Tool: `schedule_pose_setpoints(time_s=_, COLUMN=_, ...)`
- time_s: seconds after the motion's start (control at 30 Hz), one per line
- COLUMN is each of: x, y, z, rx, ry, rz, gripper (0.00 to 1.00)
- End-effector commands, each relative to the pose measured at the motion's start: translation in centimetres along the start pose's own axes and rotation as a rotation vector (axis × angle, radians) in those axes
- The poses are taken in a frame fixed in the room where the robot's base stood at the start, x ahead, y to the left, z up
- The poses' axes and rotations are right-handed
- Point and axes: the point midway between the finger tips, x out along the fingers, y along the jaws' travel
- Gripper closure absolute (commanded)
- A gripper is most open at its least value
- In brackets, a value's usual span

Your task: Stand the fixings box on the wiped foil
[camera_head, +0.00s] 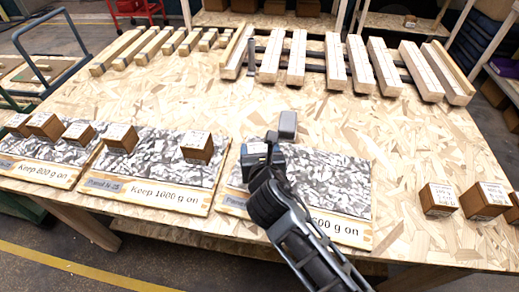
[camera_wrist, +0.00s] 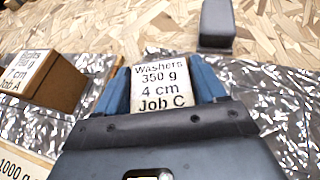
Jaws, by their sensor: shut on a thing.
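My gripper (camera_head: 262,150) is shut on a small box with a white label (camera_wrist: 160,85) reading "Washers 350 g 4 cm Job C". Its blue fingers clasp the box on both sides in the wrist view. The gripper is over the back left part of the right crinkled foil panel (camera_head: 335,180), whose label ends in "600 g on". My arm hides part of that panel and its label. I cannot tell whether the held box touches the foil. A grey block (camera_head: 288,124) is just behind the gripper, at the foil's back edge; it also shows in the wrist view (camera_wrist: 217,25).
The middle foil panel (camera_head: 150,188), marked "Keep 1000 g on", bears two brown boxes; the nearer (camera_head: 197,147) is left of my gripper. The left panel (camera_head: 40,168) bears several boxes. More boxes (camera_head: 438,199) stand at the table's right. Wooden strips (camera_head: 295,57) lie behind.

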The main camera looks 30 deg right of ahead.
Motion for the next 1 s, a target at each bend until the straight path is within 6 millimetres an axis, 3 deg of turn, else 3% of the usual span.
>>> schedule_pose_setpoints(time_s=0.07, x=0.1, y=0.0, z=-0.1, rx=-0.001, ry=-0.001, rz=0.0, gripper=0.75)
schedule_pose_setpoints(time_s=0.1, x=0.1, y=0.0, z=-0.2, rx=-0.001, ry=0.0, rz=0.0, gripper=0.26)
schedule_pose_setpoints(time_s=0.33, x=0.1, y=0.0, z=-0.2, rx=0.0, ry=0.0, rz=0.0, gripper=0.04)
schedule_pose_setpoints(time_s=0.67, x=-0.3, y=0.0, z=0.1, rx=0.0, ry=0.0, rz=0.0, gripper=0.04)
schedule_pose_setpoints(time_s=0.77, x=-1.5, y=0.0, z=0.0, rx=-0.001, ry=0.001, rz=0.001, gripper=0.04)
schedule_pose_setpoints(time_s=1.0, x=-6.4, y=0.0, z=0.0, rx=-0.001, ry=0.001, rz=0.002, gripper=0.04)
